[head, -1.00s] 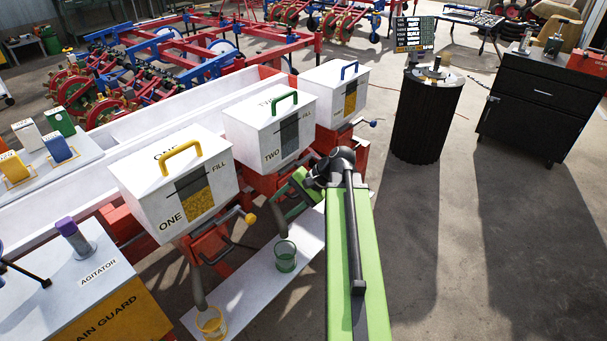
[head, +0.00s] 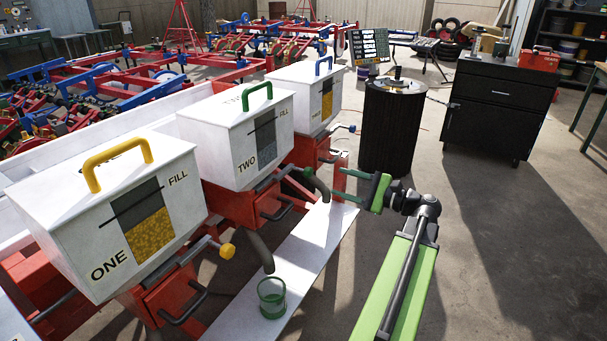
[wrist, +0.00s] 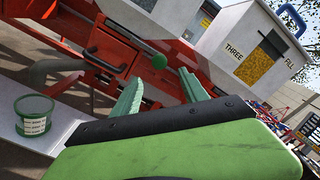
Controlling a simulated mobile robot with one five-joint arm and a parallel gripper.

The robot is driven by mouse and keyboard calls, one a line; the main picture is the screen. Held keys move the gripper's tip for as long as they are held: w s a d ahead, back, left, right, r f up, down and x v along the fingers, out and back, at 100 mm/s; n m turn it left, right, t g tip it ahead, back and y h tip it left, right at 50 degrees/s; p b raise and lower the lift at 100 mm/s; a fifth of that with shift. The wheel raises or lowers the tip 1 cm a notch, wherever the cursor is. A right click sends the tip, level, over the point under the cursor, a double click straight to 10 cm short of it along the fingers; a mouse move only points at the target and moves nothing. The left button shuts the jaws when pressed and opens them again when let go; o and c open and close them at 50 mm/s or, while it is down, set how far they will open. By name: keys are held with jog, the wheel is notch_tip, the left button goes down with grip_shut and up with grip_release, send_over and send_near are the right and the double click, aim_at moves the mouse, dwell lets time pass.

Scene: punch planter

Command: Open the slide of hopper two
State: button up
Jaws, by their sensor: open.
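Hopper two (head: 235,140) is a white box with a green handle and a "TWO" label, standing between hoppers one and three in the head view. A green knob (head: 307,172) sits at the end of its slide rod; it also shows in the wrist view (wrist: 159,61). My gripper (head: 337,183) is open and empty, to the right of the knob and apart from it in the head view. In the wrist view its two green fingers (wrist: 160,78) point toward the knob, which appears just beyond and between the tips. The slide plate itself is hidden.
Hopper one (head: 75,235) with a yellow knob (head: 227,251) is nearer; hopper three (head: 293,92) is farther back. A green cup (head: 272,300) stands on the white board (head: 305,240) below a dark spout (head: 257,252). Open floor lies right of the board.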

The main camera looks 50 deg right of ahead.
aim_at(312, 174)
jog(key=x, duration=1.2)
jog(key=shift+w+a, duration=0.1)
jog(key=shift+w, duration=0.3)
grip_shut()
dwell(0.6)
